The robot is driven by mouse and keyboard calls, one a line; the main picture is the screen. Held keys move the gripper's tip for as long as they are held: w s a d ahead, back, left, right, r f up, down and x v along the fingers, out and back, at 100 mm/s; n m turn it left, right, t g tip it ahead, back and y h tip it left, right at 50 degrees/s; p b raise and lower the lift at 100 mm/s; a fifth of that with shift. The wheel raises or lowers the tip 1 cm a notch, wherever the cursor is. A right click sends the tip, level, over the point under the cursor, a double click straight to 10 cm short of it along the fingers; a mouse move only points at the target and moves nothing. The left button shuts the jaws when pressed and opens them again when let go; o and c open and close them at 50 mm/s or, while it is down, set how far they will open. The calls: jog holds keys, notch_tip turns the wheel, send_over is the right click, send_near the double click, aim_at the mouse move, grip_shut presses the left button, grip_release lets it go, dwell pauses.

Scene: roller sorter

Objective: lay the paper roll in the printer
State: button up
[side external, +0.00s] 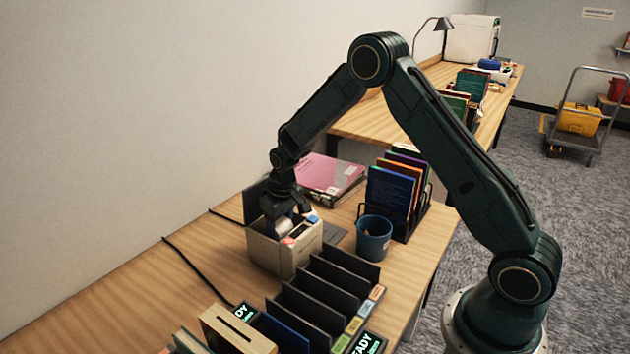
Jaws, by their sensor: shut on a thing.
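My gripper (287,217) points down inside the top of an open beige box (272,256) on the near table. It is shut on a whitish thing, which looks like the paper roll (281,227); the fingers and the box wall hide part of it. Small reddish and blue items show beside it in the box. A dark upright panel (257,200) stands just behind the box, with a cable running to that spot. I cannot tell whether this panel is the printer's raised lid; no printer shows clearly.
A blue cup (373,238) and a rack of upright books (391,199) stand right of the box. Black dividers (318,298) and a slotted tan box (237,332) stand in front. A pink folder (328,174) lies behind. The table's left side is mostly clear apart from a cable.

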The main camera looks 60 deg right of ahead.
jog(key=shift+f, duration=0.2)
jog(key=o, duration=1.1)
jog(key=r, duration=0.4)
jog(key=s+r, duration=0.1)
jog(key=r, duration=0.4)
jog(key=s+r, duration=0.1)
jog(key=r, duration=0.3)
jog(key=shift+r, duration=0.35)
